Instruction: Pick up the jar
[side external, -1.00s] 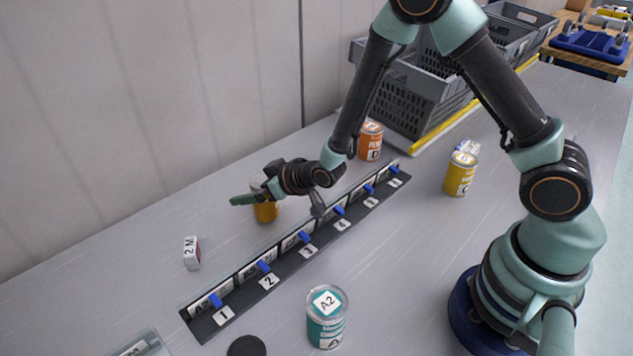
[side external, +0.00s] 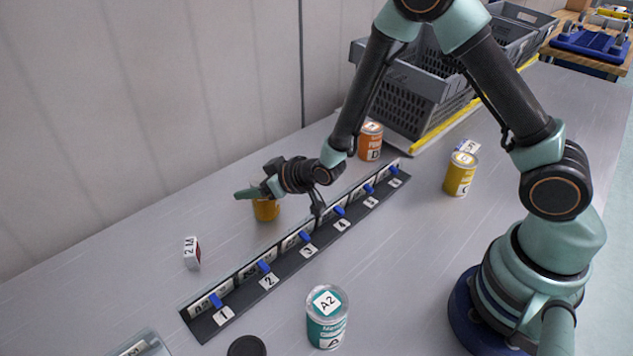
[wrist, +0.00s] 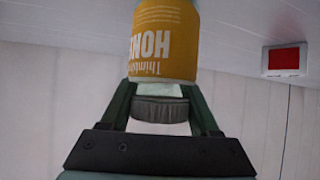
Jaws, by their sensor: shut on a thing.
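The jar (side external: 266,211) has a yellow-orange label; in the wrist view (wrist: 166,40) the label reads partly "HON" and appears upside down. My gripper (side external: 262,190) is at the top of the jar, behind the numbered rail. In the wrist view my gripper (wrist: 160,106) has one finger on each side of the jar's narrow top end and is shut on it. The fingers hide much of the top in the side view. I cannot tell whether the jar's bottom touches the table.
The numbered rail (side external: 262,284) with blue tabs runs diagonally in front of the jar. A small white box (side external: 192,253) stands left. A teal can (side external: 327,318), a yellow can (side external: 460,174) and an orange can (side external: 370,142) stand apart. Grey crates (side external: 412,104) are at the back.

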